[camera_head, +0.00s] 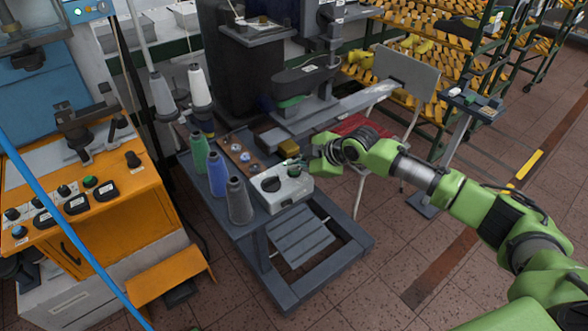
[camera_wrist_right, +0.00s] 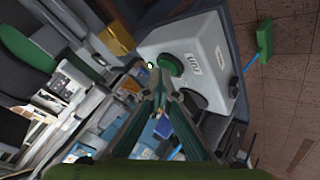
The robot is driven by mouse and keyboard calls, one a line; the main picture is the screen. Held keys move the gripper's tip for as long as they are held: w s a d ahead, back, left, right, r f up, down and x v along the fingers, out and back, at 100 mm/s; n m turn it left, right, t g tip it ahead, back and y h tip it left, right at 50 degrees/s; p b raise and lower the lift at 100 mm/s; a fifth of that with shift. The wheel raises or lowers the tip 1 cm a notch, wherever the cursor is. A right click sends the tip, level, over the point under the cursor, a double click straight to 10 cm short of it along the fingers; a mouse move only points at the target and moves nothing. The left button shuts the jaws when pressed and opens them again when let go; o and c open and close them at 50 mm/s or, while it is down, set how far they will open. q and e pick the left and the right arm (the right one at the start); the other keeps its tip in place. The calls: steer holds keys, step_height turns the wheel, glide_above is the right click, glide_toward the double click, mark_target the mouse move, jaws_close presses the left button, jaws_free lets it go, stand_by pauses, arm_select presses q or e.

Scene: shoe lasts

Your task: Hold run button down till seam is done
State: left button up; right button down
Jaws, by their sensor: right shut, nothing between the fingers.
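A white control box (camera_head: 286,190) sits at the front of the grey machine table, with dark round controls on top. In the right wrist view the white box (camera_wrist_right: 207,45) shows a label reading RUN (camera_wrist_right: 192,64) beside a dark green round button (camera_wrist_right: 170,63). My right gripper (camera_head: 314,165) is at the box's back right edge, close to its top. In the wrist view its fingers (camera_wrist_right: 153,72) are together and empty, with the tips close to the green button; whether they touch it I cannot tell. My left gripper is not in view.
Green, blue and grey thread cones (camera_head: 217,174) stand left of the box. A yellow block (camera_head: 289,148) is just behind it. The sewing machine (camera_head: 305,75) stands farther back. An orange cabinet (camera_head: 110,215) is at the left. The floor at the right is open.

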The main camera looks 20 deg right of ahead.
mark_target(296, 172)
stand_by(0.6)
steer(key=shift+r+p, duration=0.9)
steer(key=shift+r, duration=0.05)
step_height(296, 172, up, 5)
steer(key=p, duration=0.4)
stand_by(2.2)
